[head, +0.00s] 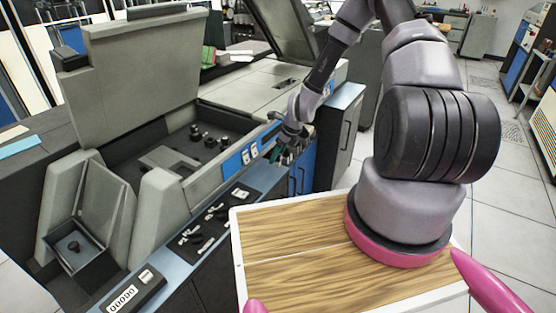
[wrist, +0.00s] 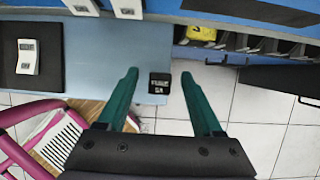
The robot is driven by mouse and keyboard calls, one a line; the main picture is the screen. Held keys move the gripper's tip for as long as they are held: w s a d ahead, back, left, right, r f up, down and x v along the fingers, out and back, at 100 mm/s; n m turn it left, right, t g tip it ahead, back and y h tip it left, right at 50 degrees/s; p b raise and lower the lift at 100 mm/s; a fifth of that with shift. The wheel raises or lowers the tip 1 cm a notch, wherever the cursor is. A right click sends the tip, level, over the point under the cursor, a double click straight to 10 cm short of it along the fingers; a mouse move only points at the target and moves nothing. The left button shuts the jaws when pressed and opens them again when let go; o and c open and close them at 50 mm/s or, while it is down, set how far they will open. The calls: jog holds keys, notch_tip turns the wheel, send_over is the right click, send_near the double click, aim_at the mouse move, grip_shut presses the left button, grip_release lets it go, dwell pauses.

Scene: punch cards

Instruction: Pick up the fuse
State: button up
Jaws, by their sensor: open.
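The fuse (wrist: 159,84) is a small black block with white lettering that seems to read "FUSE 5A". In the wrist view it sits near the right end of the light blue ledge (wrist: 110,50). My gripper (wrist: 160,76) is open, with one green finger on each side of the fuse in the picture and a gap on both sides. I cannot tell how far above the fuse the fingertips are. In the head view my gripper (head: 284,157) is over the far end of the ledge, by the machine's front; I cannot make out the fuse there.
A large grey machine (head: 160,195) with a raised lid stands at the left. Above the fingers is an open compartment with a yellow item (wrist: 200,33). My wood-topped base is close to the ledge.

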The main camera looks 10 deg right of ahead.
jog(key=shift+f, duration=0.15)
grip_shut()
